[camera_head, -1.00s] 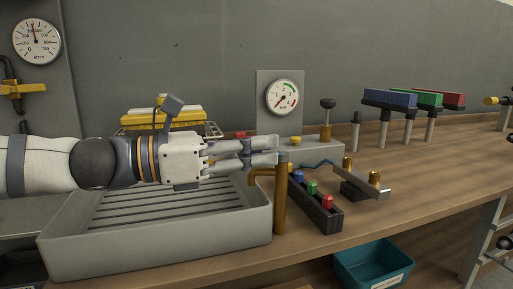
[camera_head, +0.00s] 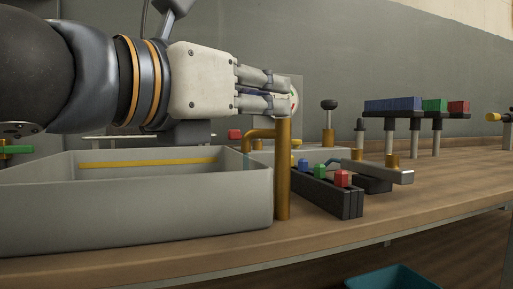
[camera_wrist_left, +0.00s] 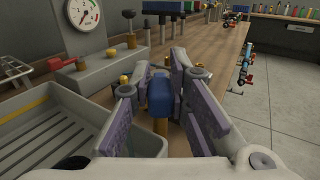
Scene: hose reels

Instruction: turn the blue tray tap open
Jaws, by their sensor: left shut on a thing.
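The blue tap handle (camera_wrist_left: 160,92) sits between my left gripper's fingers in the left wrist view, on top of a brass post. The brass tap post (camera_head: 283,175) stands upright at the right end of the grey tray (camera_head: 140,215), with its spout bent left over the tray rim. My left gripper (camera_head: 283,94) comes in from the left, level above the tray, with its fingertips at the top of the post. It is shut on the blue handle. In the head view the fingers hide the handle. My right gripper is not in view.
A dark block with blue, green and red knobs (camera_head: 325,190) lies just right of the post. Behind it is a grey metal bracket (camera_head: 385,172). Blue, green and red blocks (camera_head: 415,105) stand on posts farther right. A teal bin (camera_head: 395,279) is below the bench edge.

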